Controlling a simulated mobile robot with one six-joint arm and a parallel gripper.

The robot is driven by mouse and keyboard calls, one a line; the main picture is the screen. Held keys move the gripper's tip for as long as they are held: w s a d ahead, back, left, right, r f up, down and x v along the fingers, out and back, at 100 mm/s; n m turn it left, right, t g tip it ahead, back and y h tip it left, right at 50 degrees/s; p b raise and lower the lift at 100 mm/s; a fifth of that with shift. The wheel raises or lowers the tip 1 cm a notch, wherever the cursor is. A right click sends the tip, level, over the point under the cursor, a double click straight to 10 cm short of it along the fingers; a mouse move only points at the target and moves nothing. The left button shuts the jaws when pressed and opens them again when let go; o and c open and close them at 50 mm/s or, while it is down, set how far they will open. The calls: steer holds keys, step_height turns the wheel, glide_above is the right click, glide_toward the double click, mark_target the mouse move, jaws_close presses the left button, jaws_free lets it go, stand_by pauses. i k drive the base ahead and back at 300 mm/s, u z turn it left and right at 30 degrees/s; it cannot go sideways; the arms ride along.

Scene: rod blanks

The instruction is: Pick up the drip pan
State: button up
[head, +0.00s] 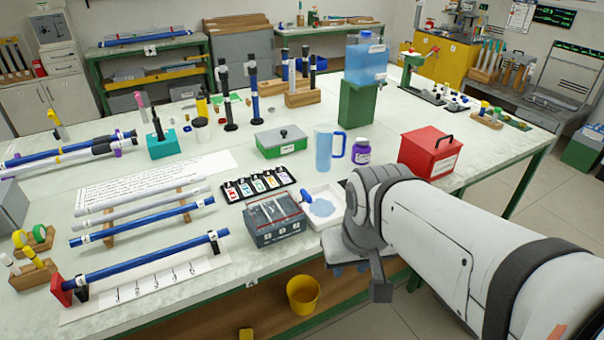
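A shallow white tray holding a pale blue puddle (322,207), which looks like the drip pan, sits near the front edge of the workbench. Its right side is partly hidden by my arm, and a small blue-handled item lies at its left rim. My arm comes in from the right, and its wrist is just right of the tray. My gripper (380,288) shows only in part, low by the bench's front edge. Its fingers are not clear, and I cannot see it touching the tray.
A dark grey box (276,222) stands close left of the tray. A blue jug (324,150), a purple-labelled bottle (361,151) and a red box (430,152) stand behind. A yellow bucket (303,294) is below the front edge. Blue rods (150,255) lie on supports at left.

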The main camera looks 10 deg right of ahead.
mark_target(327, 210)
steer(key=k, duration=1.2)
steer(key=z, duration=0.45)
steer(key=i, duration=0.7)
steer(key=z, duration=0.6)
steer(key=i, duration=1.05)
steer(key=u, duration=0.55)
steer(key=i, duration=0.75)
steer(key=u, duration=0.55)
